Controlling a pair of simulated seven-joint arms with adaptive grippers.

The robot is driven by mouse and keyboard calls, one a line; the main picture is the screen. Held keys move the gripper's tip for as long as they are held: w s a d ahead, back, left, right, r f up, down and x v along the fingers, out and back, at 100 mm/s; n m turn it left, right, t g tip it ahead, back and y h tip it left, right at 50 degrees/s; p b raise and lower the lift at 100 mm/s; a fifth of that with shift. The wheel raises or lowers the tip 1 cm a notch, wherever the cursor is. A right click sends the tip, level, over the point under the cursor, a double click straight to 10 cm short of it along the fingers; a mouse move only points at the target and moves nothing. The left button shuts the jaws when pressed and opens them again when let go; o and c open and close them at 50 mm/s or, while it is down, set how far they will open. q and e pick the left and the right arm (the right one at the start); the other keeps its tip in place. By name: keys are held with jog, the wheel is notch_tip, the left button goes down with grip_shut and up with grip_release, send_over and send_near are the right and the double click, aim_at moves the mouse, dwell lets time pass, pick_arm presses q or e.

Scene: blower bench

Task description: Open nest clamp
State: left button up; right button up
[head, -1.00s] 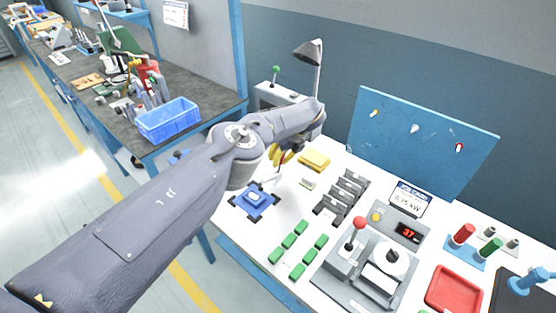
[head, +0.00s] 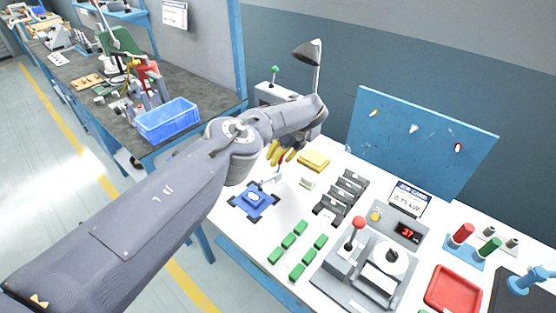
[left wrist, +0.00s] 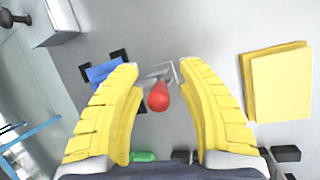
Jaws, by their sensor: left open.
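The blue nest (head: 252,201) sits on the white bench at its left end. It also shows in the left wrist view (left wrist: 104,71), partly behind a finger. The nest clamp has a metal arm (head: 272,180) beside the nest and a red-tipped handle (head: 281,159). In the left wrist view the red tip (left wrist: 158,97) lies between the two yellow fingers, apart from both. My left gripper (head: 287,153) is open above the clamp, with fingers on both sides of the handle. Whether the tip is at fingertip depth is unclear. My right gripper is out of view.
Several green blocks (head: 289,241) lie in front. A control panel with a red-knobbed lever (head: 358,223) stands to the right. A lamp (head: 309,54) rises behind my arm.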

pick_arm(q)
jog(key=v, duration=1)
jog(key=shift+r, duration=0.3)
jog(key=shift+s+d, duration=0.1)
jog(key=shift+d, duration=0.05)
